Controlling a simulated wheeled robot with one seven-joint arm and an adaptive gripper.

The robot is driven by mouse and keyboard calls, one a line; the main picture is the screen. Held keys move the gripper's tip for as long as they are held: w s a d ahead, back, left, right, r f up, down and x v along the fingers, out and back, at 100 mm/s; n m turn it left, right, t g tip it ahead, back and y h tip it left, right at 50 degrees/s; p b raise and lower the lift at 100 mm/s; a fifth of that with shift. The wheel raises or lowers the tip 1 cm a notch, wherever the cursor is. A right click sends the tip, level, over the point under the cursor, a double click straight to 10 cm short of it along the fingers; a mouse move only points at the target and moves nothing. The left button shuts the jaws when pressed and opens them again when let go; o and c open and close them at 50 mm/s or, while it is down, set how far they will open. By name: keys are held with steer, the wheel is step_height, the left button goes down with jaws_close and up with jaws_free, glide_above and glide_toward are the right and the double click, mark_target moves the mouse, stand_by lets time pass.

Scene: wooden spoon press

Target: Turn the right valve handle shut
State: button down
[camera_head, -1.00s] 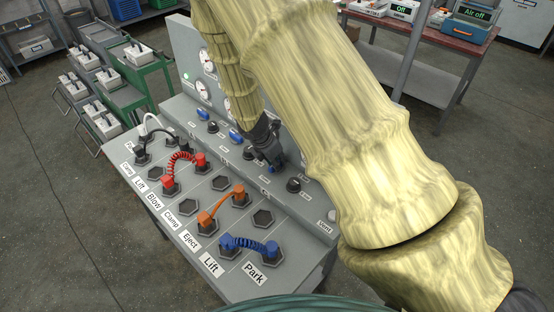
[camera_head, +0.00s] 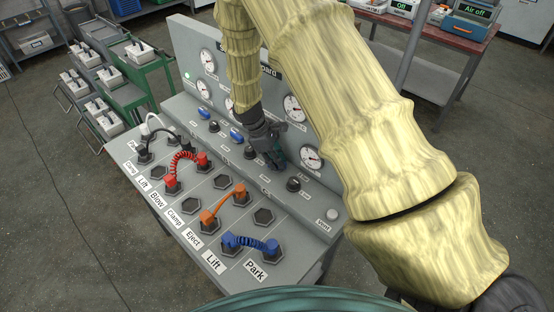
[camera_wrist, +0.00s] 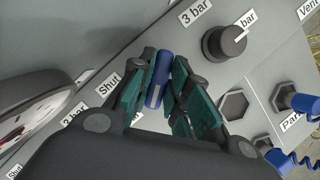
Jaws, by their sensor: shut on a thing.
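The right valve handle is a blue bar (camera_wrist: 157,80) on the grey panel, seen in the wrist view between the teal finger pads of my gripper (camera_wrist: 158,82). My gripper is shut on it, with one pad along each side. The bar stands nearly upright in that picture, leaning slightly. A "Shut" label (camera_wrist: 109,83) lies just left of it. In the head view my gripper (camera_head: 275,160) is down on the sloped panel, and its fingers hide the handle. Two more blue handles, one left (camera_head: 203,112) and one middle (camera_head: 236,136), sit farther left along the row.
A black knob (camera_wrist: 225,42) is right of the handle in the wrist view. Round gauges (camera_head: 312,158) stand on the upright board behind my gripper. Blue (camera_head: 250,243), orange (camera_head: 223,205) and red (camera_head: 185,163) coiled or plain leads bridge sockets in front.

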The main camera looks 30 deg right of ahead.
steer(key=m+y, duration=0.1)
steer(key=m, duration=0.1)
steer(key=m+g, duration=0.1)
steer(key=m, duration=0.2)
steer(key=shift+y, duration=0.4)
steer(key=shift+m, duration=0.3)
steer(key=c, duration=1.4)
jaws_free()
steer(key=shift+f, duration=0.1)
steer(key=shift+o, duration=0.2)
steer(key=shift+w, duration=0.1)
steer(key=v, duration=1.2)
steer(key=shift+w+d, duration=0.1)
